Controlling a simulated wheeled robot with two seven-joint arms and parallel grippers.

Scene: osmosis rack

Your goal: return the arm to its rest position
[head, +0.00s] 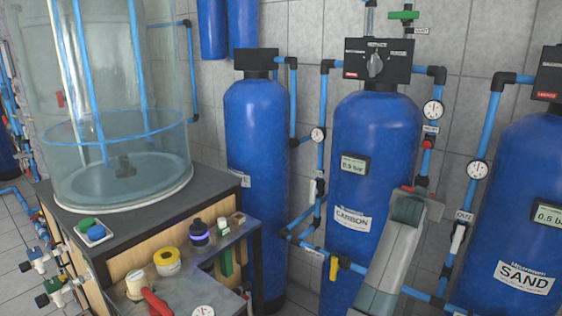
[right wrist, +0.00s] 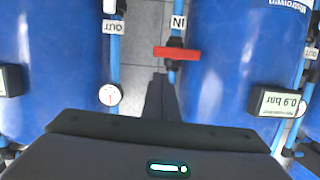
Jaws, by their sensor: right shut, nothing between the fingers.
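My right arm (head: 393,255) reaches up from the bottom of the head view, in front of the blue CARBON tank (head: 375,135) and the pipes to its right. In the right wrist view, my right gripper (right wrist: 162,78) is shut and empty, its dark fingers together. Its tip is close below a red valve handle (right wrist: 177,53) in that picture, on a blue pipe labelled IN. I cannot tell whether they touch. In the head view the arm's own end hides the fingers. My left gripper is not in view.
The SAND tank (head: 525,215) stands at right and another blue tank (head: 256,150) left of CARBON. Pipes with gauges (head: 433,110) run between them. At left, a bench (head: 125,235) carries a clear cylinder (head: 115,110) and small items, including a yellow tape roll (head: 167,262).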

